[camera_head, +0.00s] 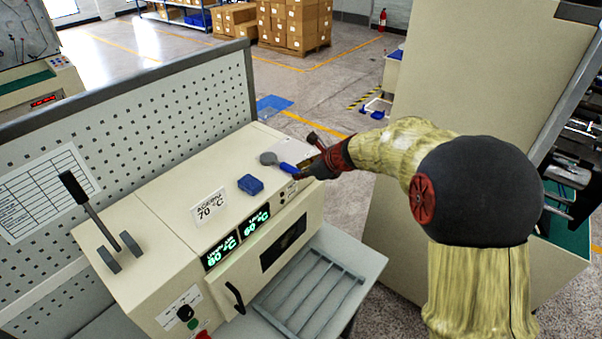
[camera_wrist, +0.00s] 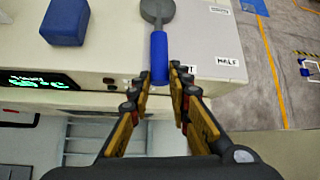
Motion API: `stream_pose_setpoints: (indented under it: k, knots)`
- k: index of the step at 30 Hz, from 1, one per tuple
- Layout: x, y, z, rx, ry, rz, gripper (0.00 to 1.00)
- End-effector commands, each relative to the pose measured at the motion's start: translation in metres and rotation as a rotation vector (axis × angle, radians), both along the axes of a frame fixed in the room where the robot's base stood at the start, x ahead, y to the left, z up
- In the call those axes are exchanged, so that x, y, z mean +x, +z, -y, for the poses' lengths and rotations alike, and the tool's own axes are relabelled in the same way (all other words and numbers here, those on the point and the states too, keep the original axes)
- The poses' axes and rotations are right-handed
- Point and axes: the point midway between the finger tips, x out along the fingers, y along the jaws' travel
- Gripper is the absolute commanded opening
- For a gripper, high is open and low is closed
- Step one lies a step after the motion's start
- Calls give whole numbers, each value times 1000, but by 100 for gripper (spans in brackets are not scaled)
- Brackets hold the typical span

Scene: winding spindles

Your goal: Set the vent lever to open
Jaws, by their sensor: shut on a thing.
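The vent lever (camera_wrist: 159,52) has a blue handle and a round grey hub, and lies flat on top of the cream machine. In the head view the lever (camera_head: 287,168) is near the top's right end. My gripper (camera_wrist: 160,82) is shut on the end of the blue handle, one finger on each side. In the head view my gripper (camera_head: 303,174) reaches in from the right and hides the handle's tip. A HALF label (camera_wrist: 228,61) lies right of the handle. A label partly hidden by my finger ends in T beside the handle. A further label (camera_wrist: 220,10) is too small to read.
A blue block (camera_head: 250,184) and a 70 °C card (camera_head: 209,205) stand on the machine top (camera_head: 165,208). A black upright lever (camera_head: 88,210) is at its left end. A perforated panel (camera_head: 150,130) rises behind. A slatted tray (camera_head: 308,292) lies in front.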

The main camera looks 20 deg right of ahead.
Motion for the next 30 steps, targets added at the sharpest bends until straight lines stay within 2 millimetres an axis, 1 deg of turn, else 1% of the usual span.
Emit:
stream_pose_setpoints:
  k: [3,9,15,23,24,30]
  knots:
    - [9,-1,12,0,74,0,0]
    - [19,0,21,0,184,0,0]
    - [22,1,24,0,224,2,0]
    - [22,0,24,0,224,2,0]
    - [22,0,24,0,224,2,21]
    - [22,0,24,0,224,2,32]
